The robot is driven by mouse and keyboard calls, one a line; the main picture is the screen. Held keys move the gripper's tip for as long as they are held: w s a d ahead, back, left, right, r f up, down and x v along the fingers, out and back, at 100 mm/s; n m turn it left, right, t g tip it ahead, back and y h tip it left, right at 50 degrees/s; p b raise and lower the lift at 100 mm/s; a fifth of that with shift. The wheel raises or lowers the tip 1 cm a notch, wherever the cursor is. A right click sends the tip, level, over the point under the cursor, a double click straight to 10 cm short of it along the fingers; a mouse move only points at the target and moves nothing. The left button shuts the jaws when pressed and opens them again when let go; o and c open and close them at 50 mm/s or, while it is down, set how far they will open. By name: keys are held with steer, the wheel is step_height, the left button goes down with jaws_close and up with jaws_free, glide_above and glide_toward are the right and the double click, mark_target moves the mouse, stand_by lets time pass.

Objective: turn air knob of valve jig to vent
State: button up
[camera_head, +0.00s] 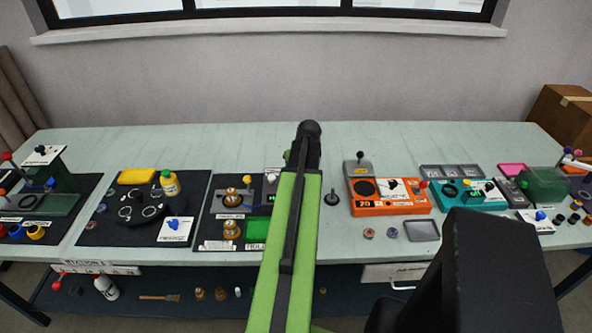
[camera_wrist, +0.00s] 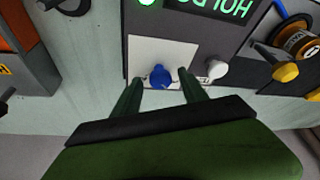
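The valve jig (camera_head: 216,205) is a dark board with brass fittings and a green screen, left of my arm in the head view. In the wrist view, a blue knob (camera_wrist: 160,77) sits at the edge of its white plate (camera_wrist: 150,52), below the screen reading HOLD (camera_wrist: 215,8). I cannot read which setting the knob points to. My gripper (camera_wrist: 162,84) is open, its two dark green fingers on either side of the blue knob with gaps visible. Contact does not show. In the head view my arm hides the gripper's fingertips and this knob.
Beside the plate are a white knob (camera_wrist: 216,68) and a yellow knob (camera_wrist: 285,72) near a brass fitting (camera_wrist: 298,42). An orange box (camera_head: 390,207) stands right of my arm.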

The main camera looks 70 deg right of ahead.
steer(key=p+v, duration=1.6)
steer(key=v, duration=0.1)
steer(key=shift+r, duration=0.2)
